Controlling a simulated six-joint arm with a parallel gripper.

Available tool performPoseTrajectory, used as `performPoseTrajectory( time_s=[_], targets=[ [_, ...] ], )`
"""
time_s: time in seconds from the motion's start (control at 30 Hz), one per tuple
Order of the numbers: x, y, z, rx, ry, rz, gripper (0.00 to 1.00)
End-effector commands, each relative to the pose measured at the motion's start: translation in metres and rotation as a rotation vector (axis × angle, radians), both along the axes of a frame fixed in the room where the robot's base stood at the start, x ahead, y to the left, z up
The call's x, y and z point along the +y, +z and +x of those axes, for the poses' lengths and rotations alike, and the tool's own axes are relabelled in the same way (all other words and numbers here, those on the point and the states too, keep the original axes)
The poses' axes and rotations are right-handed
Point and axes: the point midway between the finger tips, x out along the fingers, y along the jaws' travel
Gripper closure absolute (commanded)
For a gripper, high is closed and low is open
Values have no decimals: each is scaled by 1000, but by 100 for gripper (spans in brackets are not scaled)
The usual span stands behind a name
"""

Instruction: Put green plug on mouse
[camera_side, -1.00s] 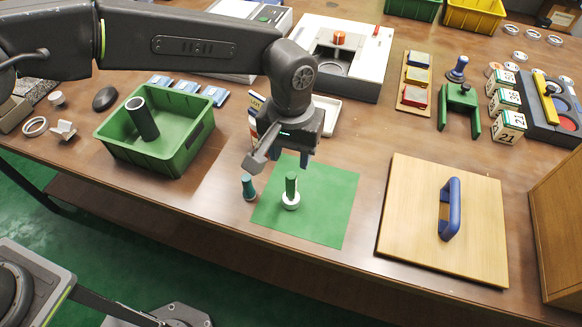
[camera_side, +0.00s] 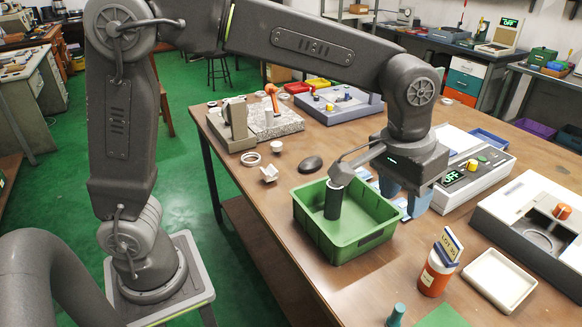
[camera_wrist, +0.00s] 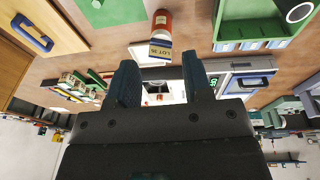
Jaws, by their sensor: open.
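The mouse (camera_side: 311,164) is dark and lies on the table beyond the green bin, with nothing on it. A teal-green plug (camera_side: 396,315) stands at the bottom edge of the side view, beside the green mat (camera_side: 442,318). The green peg in a white ring, seen earlier on the mat, is outside the side view now. In the wrist view a small part of a pale thing shows on the mat (camera_wrist: 118,12) at the top edge. My gripper (camera_side: 403,198) is open and empty, above the table by the bin's right side; its fingers also show in the wrist view (camera_wrist: 158,75).
The green bin (camera_side: 330,243) holds a dark tube (camera_side: 333,200). An orange bottle (camera_side: 437,270) with a label card and a white tray (camera_side: 500,280) stand to the right. A white ring (camera_side: 251,159) and small pale parts lie left of the mouse.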

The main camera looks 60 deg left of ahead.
Motion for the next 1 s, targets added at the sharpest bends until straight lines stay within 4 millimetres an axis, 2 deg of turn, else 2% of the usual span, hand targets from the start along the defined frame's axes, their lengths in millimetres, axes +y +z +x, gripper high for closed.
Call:
performPoseTrajectory(
  time_s=[0.03,0.2,0.4,0.5,0.63,0.7,1.0],
  targets=[
    [24,13,-13,-32,9,-6,54],
    [89,33,-61,-130,13,-4,54],
    [142,27,-124,-241,18,25,54],
    [157,17,-147,-284,19,44,54],
    [167,6,-166,-316,19,64,54],
    [170,2,-170,-324,18,69,50],
    [170,0,-172,-326,17,71,50]
  ],
)
